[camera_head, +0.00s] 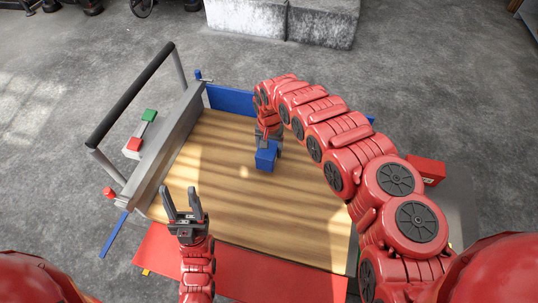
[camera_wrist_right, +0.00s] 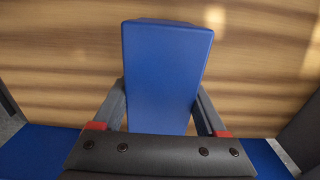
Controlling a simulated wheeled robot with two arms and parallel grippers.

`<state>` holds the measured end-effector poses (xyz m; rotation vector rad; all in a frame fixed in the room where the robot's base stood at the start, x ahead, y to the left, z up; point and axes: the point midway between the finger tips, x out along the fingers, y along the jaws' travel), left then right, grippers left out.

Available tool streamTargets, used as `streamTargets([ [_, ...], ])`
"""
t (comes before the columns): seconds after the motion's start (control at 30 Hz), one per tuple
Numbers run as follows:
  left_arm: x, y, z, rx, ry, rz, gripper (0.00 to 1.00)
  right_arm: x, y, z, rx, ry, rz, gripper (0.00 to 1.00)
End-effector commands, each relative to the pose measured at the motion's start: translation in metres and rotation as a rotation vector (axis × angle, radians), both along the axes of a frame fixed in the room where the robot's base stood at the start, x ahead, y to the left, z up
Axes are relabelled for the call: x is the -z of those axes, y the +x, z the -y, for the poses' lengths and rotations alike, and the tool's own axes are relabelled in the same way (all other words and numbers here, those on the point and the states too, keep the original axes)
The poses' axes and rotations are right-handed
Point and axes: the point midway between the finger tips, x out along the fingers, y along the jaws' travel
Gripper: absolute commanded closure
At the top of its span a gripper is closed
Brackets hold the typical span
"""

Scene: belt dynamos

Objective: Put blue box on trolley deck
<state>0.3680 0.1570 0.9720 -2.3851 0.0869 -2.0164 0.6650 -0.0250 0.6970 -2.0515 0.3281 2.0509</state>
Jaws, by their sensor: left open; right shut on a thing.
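The blue box (camera_head: 265,158) is over the middle of the wooden trolley deck (camera_head: 225,215). My right gripper (camera_head: 268,142), partly hidden behind its own arm, is shut on the box. In the right wrist view, the blue box (camera_wrist_right: 166,75) lies between the two fingers of the right gripper (camera_wrist_right: 160,118), with wood grain behind it. I cannot tell whether the box touches the deck. My left gripper (camera_head: 184,205) is open and empty over the deck's near left corner.
A black handlebar (camera_head: 130,95) rises along the deck's left side. A blue panel (camera_head: 230,100) edges the far side, a red panel (camera_head: 240,265) the near side. A red box (camera_head: 427,168) is at the right. Much of the deck is clear.

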Motion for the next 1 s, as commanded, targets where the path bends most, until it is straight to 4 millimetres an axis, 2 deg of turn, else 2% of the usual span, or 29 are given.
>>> streamTargets([
  [0.27, 0.002, 0.000, 0.000, 0.000, 0.000, 0.000, 0.50, 0.032, -0.001, -0.002, -0.001, 0.003, 0.000, 1.00],
  [0.7, 0.005, 0.000, 0.000, 0.000, 0.000, 0.000, 0.50, 0.038, 0.000, -0.001, -0.002, 0.002, 0.002, 1.00],
  [0.73, 0.004, 0.000, 0.000, 0.000, 0.000, 0.000, 0.50, 0.037, 0.000, -0.001, -0.002, 0.002, 0.001, 0.20],
  [0.83, 0.004, 0.000, 0.000, 0.000, 0.000, 0.000, 0.50, 0.037, 0.000, -0.001, -0.002, 0.001, 0.000, 0.02],
  [1.0, 0.004, 0.000, 0.000, 0.000, 0.000, 0.000, 0.50, 0.037, -0.001, -0.001, -0.001, 0.001, 0.000, 0.00],
])
